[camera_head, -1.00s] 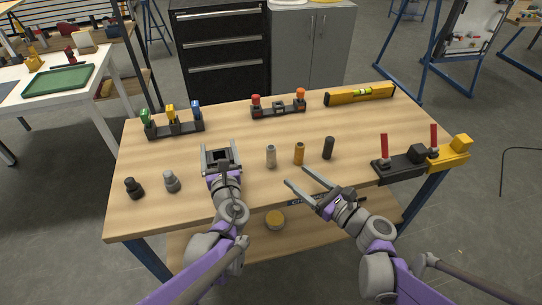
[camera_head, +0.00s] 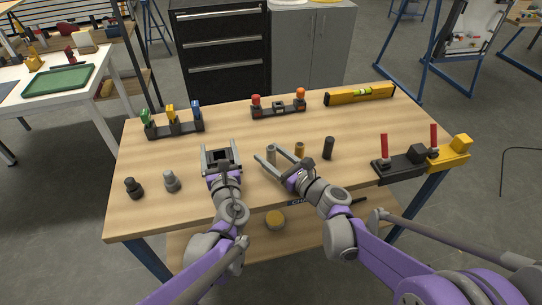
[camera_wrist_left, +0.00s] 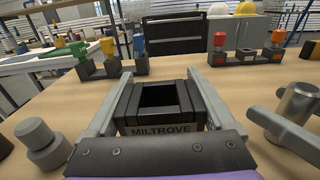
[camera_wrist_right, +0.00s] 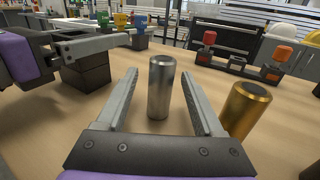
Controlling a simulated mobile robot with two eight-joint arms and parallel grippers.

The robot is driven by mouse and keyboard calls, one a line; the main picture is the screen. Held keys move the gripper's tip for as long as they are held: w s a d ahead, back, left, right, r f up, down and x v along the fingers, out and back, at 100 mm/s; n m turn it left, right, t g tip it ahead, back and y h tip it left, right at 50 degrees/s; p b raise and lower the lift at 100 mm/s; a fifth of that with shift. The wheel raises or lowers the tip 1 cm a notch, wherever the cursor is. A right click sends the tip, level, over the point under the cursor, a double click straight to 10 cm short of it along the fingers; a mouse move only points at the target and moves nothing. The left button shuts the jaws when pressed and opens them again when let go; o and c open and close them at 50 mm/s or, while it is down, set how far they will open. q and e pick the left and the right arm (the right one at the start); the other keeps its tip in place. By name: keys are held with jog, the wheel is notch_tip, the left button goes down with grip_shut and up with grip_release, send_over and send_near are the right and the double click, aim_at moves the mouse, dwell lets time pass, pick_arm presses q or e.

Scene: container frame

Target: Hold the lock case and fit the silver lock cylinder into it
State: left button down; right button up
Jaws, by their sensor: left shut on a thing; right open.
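The dark lock case (camera_wrist_left: 160,104), marked MILTROVE with a square opening on top, is between the fingers of my left gripper (camera_head: 220,156), which is shut on it. It also shows in the right wrist view (camera_wrist_right: 84,70). The silver lock cylinder (camera_wrist_right: 161,88) stands upright on the table. My right gripper (camera_wrist_right: 158,100) is open with a finger on each side of the cylinder and a gap to both. The cylinder also shows in the head view (camera_head: 271,151) and at the right of the left wrist view (camera_wrist_left: 297,101).
A brass cylinder (camera_wrist_right: 247,108) stands close to my right gripper's right finger, with a black cylinder (camera_head: 329,148) beyond it. Two grey-black knobs (camera_head: 171,181) (camera_head: 133,187) stand at the table's left. Racks and a yellow level (camera_head: 360,93) line the back.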

aim_at(269, 147)
grip_shut()
dwell(0.3)
jog(key=shift+r, duration=0.1)
jog(key=r, duration=0.9)
jog(key=shift+a+r, duration=0.2)
jog(key=shift+a, duration=0.1)
jog(key=s+a+r+n+g+y, duration=0.2)
jog(key=a+n+g, duration=0.1)
jog(key=a+g, duration=0.2)
jog(key=s+a+r+n+g+y, duration=0.1)
jog(key=a+r+n+g+y, duration=0.1)
jog(key=a, duration=0.5)
jog(key=n+g+y, duration=0.1)
jog(key=n+g, duration=0.1)
jog(key=shift+s+a+r+g, duration=0.25)
jog(key=shift+s+a+g, duration=0.15)
